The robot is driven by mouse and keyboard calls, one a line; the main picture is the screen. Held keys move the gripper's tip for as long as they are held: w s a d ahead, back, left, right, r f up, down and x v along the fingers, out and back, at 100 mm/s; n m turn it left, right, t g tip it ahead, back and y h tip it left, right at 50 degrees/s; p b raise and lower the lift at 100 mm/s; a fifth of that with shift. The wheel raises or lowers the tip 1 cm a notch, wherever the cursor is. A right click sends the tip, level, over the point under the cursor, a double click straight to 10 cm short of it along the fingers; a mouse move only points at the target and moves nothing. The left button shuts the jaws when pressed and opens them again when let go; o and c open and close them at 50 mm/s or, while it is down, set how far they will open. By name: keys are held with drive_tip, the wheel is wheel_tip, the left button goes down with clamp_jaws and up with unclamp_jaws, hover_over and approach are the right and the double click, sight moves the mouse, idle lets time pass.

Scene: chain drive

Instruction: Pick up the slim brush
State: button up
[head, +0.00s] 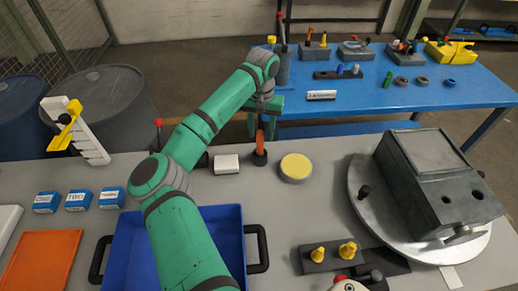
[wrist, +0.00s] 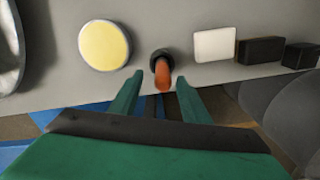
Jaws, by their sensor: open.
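An orange-handled upright piece with a dark base, which looks like the slim brush (head: 260,153), stands near the far edge of the grey table. In the wrist view it shows end-on as an orange handle (wrist: 162,76) with a dark round part. My gripper (wrist: 159,84) is open, with one green finger on each side of the handle and a gap visible on both sides. In the head view my gripper (head: 263,115) is just above and behind the handle. I cannot tell whether the fingers are level with it.
A yellow-topped round pad (head: 296,167) and a white block (head: 227,164) stand close on either side. A blue bin (head: 230,222) lies in front, and a grey machine on a round plate (head: 360,205) stands right. A blue table (head: 350,98) is behind.

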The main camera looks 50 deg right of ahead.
sight(260, 153)
drive_tip(key=shift+w+f, duration=0.2)
drive_tip(key=shift+f, duration=0.95)
drive_tip(key=shift+s+f, duration=0.2)
drive_tip(key=shift+f, duration=0.25)
drive_tip(key=shift+w+a+f, duration=0.1)
drive_tip(key=shift+a+f, duration=0.05)
drive_tip(key=shift+f, duration=1.1)
drive_tip(key=shift+w+a+f, duration=0.1)
drive_tip(key=shift+f, duration=1.1)
clamp_jaws()
drive_tip(key=shift+r, duration=0.15)
